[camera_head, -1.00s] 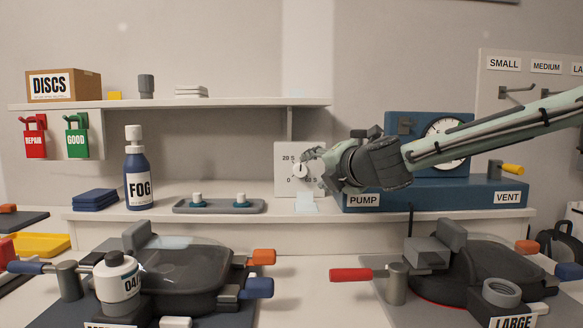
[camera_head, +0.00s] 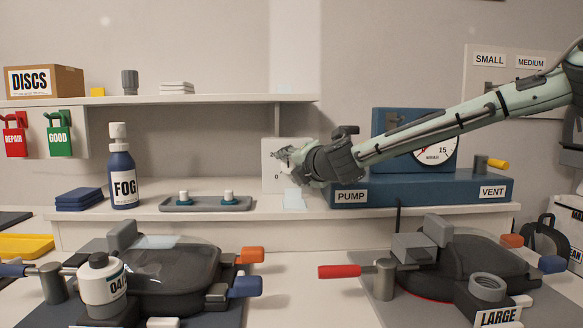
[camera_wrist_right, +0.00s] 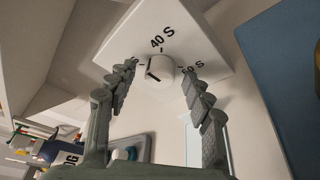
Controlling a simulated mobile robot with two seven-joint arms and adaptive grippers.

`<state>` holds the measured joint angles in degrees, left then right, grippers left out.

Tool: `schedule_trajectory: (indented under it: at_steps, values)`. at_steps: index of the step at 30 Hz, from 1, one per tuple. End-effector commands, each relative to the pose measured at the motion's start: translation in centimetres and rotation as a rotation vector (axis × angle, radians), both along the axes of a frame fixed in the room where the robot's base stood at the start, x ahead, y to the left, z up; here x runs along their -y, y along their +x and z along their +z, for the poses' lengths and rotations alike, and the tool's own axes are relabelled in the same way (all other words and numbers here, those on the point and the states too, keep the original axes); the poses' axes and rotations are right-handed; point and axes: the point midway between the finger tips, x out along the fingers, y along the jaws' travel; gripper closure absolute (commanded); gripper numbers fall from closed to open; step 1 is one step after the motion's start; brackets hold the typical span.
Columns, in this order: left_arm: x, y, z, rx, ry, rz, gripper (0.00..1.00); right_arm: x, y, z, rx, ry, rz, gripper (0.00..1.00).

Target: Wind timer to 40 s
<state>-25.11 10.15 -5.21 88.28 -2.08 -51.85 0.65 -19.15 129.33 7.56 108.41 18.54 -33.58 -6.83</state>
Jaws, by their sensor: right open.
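The white timer (camera_head: 270,184) stands on the bench shelf, left of the blue pump unit. In the head view my right gripper (camera_head: 284,156) is in front of its face and hides the knob and most of the dial. In the right wrist view the timer face (camera_wrist_right: 193,42) carries a "40 S" label and a partly covered label to its right. The round white knob (camera_wrist_right: 160,68) with a dark mark sits between my two open fingers; I cannot tell whether they touch it. The setting it points to is unclear. My left gripper is not in view.
The blue pump unit (camera_head: 425,192) with a gauge is close right of the timer, under my arm. A grey tray (camera_head: 206,204) and a FOG bottle (camera_head: 123,175) stand to the left. An upper shelf (camera_head: 220,101) runs above. Two dark pan-like devices occupy the front.

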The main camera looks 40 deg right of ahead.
Motion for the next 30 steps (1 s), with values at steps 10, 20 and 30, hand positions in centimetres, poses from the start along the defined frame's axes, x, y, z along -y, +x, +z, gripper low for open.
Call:
schedule_trajectory:
  at_steps: [10,20,30]
  values:
    - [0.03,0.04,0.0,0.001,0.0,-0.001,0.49,-0.02,-0.04,0.0,0.0,0.0,0.0,0.79]
    - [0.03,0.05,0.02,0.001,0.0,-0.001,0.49,-0.02,-0.05,0.01,0.0,0.0,0.0,0.99]
    - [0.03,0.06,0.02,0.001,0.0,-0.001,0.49,-0.01,-0.05,0.0,0.0,0.0,0.0,0.99]
